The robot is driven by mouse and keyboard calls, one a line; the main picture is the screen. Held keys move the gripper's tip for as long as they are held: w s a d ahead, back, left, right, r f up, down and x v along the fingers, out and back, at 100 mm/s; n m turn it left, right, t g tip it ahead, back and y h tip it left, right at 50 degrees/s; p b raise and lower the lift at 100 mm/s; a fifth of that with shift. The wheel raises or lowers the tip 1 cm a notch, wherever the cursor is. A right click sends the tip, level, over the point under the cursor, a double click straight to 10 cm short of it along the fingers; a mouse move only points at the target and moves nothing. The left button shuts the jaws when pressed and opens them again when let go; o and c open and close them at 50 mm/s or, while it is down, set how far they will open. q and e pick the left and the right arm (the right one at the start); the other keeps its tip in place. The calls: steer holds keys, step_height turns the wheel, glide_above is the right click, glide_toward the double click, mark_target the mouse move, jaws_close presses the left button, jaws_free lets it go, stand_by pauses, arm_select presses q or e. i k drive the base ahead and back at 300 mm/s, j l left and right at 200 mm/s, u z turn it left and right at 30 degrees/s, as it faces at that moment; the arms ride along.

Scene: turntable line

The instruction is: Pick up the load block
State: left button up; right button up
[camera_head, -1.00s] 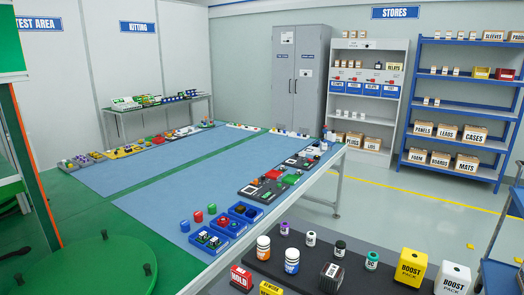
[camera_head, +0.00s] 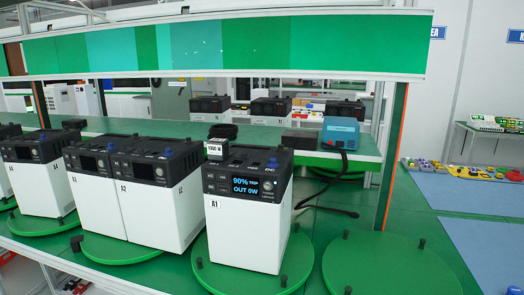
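A small block with a white front and dark top (camera_head: 216,150), its label apparently reading "1000 W", shows at the back left corner of power unit A1 (camera_head: 247,232). It looks like the load block, but the label is small. I cannot tell whether it rests on A1 or stands behind it. A1 is a white box with a black top and a lit display reading "90%" and "OUT 0W". It stands on a green round turntable (camera_head: 212,275). Neither of my grippers is in view.
More white units, including A2 (camera_head: 150,208), stand left of A1. An empty green turntable (camera_head: 388,268) with dark pegs lies to the right. Behind is a green shelf with a blue device (camera_head: 340,133), a dark box (camera_head: 300,139) and a black cable (camera_head: 335,190). A green panel (camera_head: 255,47) spans above.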

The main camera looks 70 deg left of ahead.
mark_target(218, 148)
steer(key=u, duration=2.5)
